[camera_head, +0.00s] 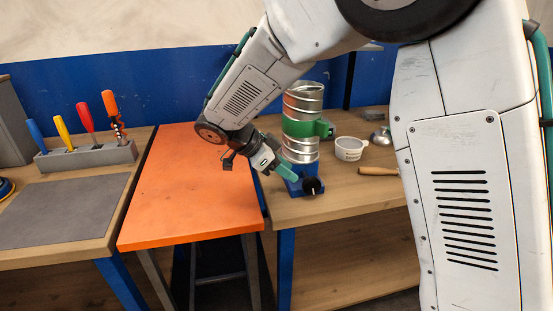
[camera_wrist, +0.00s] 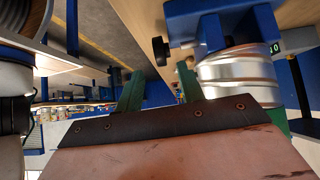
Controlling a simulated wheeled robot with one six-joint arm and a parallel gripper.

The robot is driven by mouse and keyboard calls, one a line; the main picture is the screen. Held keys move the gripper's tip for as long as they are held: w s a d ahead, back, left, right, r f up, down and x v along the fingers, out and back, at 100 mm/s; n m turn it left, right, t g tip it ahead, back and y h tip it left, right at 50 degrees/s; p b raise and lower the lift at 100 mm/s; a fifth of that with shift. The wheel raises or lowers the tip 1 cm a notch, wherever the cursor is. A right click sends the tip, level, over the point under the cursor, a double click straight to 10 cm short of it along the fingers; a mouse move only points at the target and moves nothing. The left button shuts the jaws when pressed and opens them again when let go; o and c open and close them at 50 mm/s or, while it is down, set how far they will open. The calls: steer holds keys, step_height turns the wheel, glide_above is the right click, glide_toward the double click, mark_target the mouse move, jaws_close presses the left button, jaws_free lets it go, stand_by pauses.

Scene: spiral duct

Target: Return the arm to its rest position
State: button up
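My gripper (camera_head: 298,174) hangs low at the right edge of the orange table, close to the blue base of the duct stand. In the wrist view its two green fingers (camera_wrist: 160,70) are spread apart with nothing between them. The silver spiral duct (camera_head: 300,149) stands upright on the blue base (camera_head: 303,190), with a green band around it. A black knob (camera_head: 313,186) sits on the front of the base. In the wrist view the duct (camera_wrist: 238,72) and the knob (camera_wrist: 160,51) lie just beyond the fingers. My arm reaches down from the upper right.
The orange table (camera_head: 185,190) is bare. A tool rack (camera_head: 87,155) with several screwdrivers stands on the left bench beside a grey mat (camera_head: 65,212). Right of the duct are a white cup (camera_head: 349,150), a wooden handle (camera_head: 378,171) and a metal object (camera_head: 381,136).

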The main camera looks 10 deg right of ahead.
steer(key=s+d+r+n+y, duration=0.2)
steer(key=s+n, duration=0.4)
steer(key=s, duration=0.4)
steer(key=s+d+r+n+t+y, duration=0.1)
steer(key=s+d+r+n+y, duration=0.2)
steer(key=s, duration=0.7)
steer(key=s+d+r+n+y, duration=0.3)
steer(key=s+d+n+y, duration=0.1)
steer(key=s+n, duration=0.4)
steer(key=shift+s+d+n, duration=0.4)
steer(key=shift+s+d, duration=0.3)
steer(key=shift+s, duration=0.3)
